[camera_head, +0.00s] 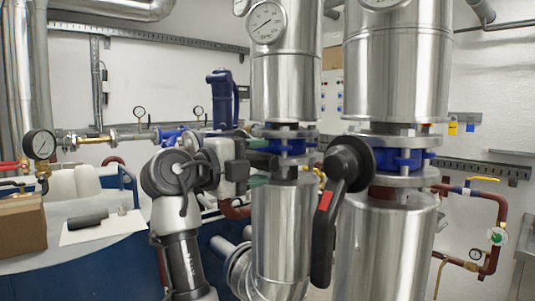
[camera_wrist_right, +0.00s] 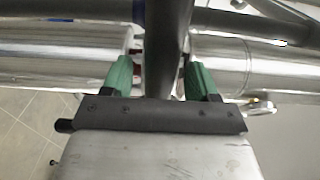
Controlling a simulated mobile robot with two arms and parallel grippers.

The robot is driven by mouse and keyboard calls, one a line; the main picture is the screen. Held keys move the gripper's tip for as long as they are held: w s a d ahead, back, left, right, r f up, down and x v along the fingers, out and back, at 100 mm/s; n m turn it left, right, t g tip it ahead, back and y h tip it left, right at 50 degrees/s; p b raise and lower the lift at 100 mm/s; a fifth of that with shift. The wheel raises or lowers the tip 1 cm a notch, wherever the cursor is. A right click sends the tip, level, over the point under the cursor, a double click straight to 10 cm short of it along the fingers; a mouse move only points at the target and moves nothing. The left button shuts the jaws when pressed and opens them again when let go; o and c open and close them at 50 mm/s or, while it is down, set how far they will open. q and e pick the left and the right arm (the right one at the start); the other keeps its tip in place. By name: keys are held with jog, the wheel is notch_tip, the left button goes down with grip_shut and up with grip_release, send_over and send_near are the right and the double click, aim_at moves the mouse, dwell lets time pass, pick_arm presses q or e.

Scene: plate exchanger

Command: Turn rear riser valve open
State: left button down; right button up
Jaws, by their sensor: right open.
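The rear riser (camera_head: 289,225) is the shiny insulated vertical pipe in the middle of the head view. Its blue valve (camera_head: 290,145) sits between two flanges. My right gripper (camera_head: 257,166) reaches in from the left beside this valve, its green fingers partly hidden by the riser. In the right wrist view, the open green fingers (camera_wrist_right: 160,77) stand on either side of a dark bar (camera_wrist_right: 167,45), which appears to be the valve's lever. Gaps seem to show between the bar and both fingers. My left gripper is out of view.
The nearer riser (camera_head: 385,245) stands to the right, with a blue valve (camera_head: 402,160) and a black lever (camera_head: 328,225) with a red mark hanging down. Gauges and thin pipes are around. A bench (camera_head: 75,248) holds a cardboard box (camera_head: 22,225).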

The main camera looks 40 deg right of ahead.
jog(key=shift+w+d+p, duration=0.1)
jog(key=shift+d+p, duration=0.2)
jog(key=shift+d, duration=1.3)
grip_shut()
jog(key=shift+f, duration=0.15)
